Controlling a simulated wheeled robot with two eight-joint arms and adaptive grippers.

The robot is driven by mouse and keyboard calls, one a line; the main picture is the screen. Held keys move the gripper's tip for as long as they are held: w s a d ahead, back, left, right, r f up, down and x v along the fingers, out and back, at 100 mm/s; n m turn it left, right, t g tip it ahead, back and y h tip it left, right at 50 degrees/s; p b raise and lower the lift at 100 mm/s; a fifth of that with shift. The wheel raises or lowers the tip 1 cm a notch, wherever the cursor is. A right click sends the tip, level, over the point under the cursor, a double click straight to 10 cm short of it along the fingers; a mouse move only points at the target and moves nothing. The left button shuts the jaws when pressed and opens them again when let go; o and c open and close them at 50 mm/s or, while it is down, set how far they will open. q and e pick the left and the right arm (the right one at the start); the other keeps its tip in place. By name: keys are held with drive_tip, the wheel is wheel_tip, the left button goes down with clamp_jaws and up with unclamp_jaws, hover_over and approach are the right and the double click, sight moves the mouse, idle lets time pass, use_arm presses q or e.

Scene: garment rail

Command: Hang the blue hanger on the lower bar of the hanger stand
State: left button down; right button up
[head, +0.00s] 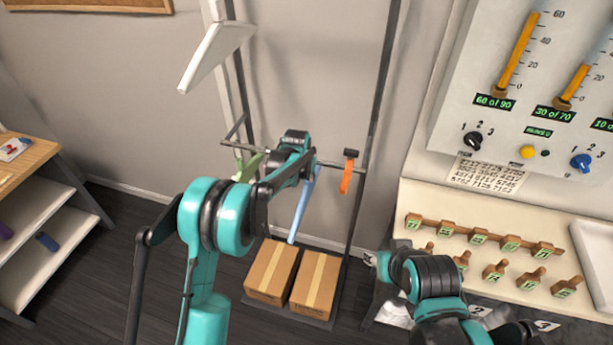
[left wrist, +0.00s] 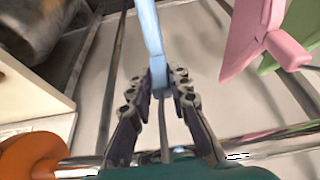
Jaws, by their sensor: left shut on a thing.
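The blue hanger (head: 302,208) slants down from my left gripper, below and in front of the stand's lower bar (head: 331,164). In the left wrist view my left gripper (left wrist: 165,88) is shut on the blue hanger (left wrist: 149,35), near its neck. A thin grey rod, likely its hook, runs back between the fingers toward a metal bar (left wrist: 260,148). I cannot tell whether the hook touches the bar. In the head view my left wrist covers the gripper and part of the lower bar.
An orange hanger (head: 346,177) hangs at the lower bar's right end, a green one (head: 247,166) at its left. A pink hanger (left wrist: 250,35) shows in the wrist view. Two cardboard boxes (head: 315,283) sit on the stand's base. A gauge panel (head: 520,120) stands at right.

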use_arm(q)
drive_tip(key=c, duration=1.3)
unclamp_jaws()
drive_tip(key=shift+c, duration=0.2)
drive_tip(key=s+a+r+b, duration=0.1)
drive_tip(key=s+a+r, duration=0.2)
drive_tip(key=s+r, duration=0.35)
drive_tip(key=s+a+r, duration=0.4)
drive_tip(key=r, duration=0.5)
drive_tip(key=s+a+r+n+t+b, duration=0.1)
drive_tip(key=s+a, duration=0.2)
drive_tip(key=s, duration=0.2)
drive_tip(key=s+a+r+n+t, duration=0.1)
drive_tip(key=s+a, duration=0.2)
drive_tip(key=s, duration=0.3)
drive_tip(key=s+a+f+b, duration=0.1)
drive_tip(key=s+a+f, duration=0.2)
drive_tip(key=s, duration=0.5)
drive_tip(key=s+a+f+n+t+y+b, duration=0.1)
drive_tip(key=s+a+f, duration=0.2)
drive_tip(key=s, duration=0.6)
drive_tip(key=shift+a+f+n, duration=0.25)
drive_tip(key=shift+f+n, duration=0.05)
drive_tip(key=shift+f, duration=0.2)
